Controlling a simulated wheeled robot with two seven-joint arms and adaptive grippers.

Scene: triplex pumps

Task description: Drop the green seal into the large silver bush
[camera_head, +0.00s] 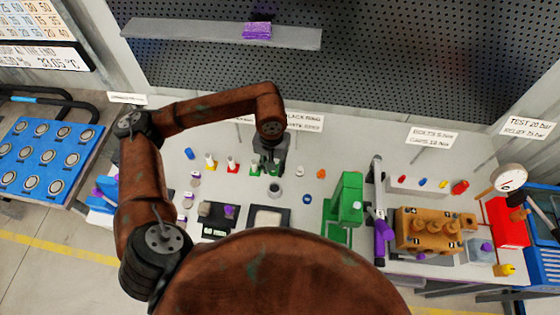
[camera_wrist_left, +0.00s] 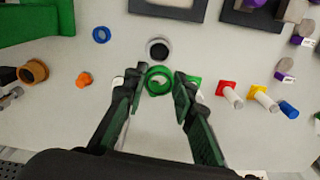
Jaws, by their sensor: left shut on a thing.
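The green seal (camera_wrist_left: 159,80) is a ring held between the fingertips of my left gripper (camera_wrist_left: 158,86) in the left wrist view. The gripper is shut on it, one finger on each side. The large silver bush (camera_wrist_left: 158,49) stands on the table just above the seal in that view, apart from it in the picture; its dark round opening faces up. In the head view the bush (camera_head: 275,190) stands just in front of my left gripper (camera_head: 267,168), and the seal cannot be made out there. The height of the seal above the table cannot be told. My right gripper is not in view.
A blue ring (camera_wrist_left: 101,35) and an orange part (camera_wrist_left: 84,79) lie left of the bush in the wrist view. Pegs on red (camera_wrist_left: 227,88) and yellow (camera_wrist_left: 258,89) bases stand to the right. Black trays (camera_wrist_left: 165,10) and a green press (camera_head: 345,200) stand nearby.

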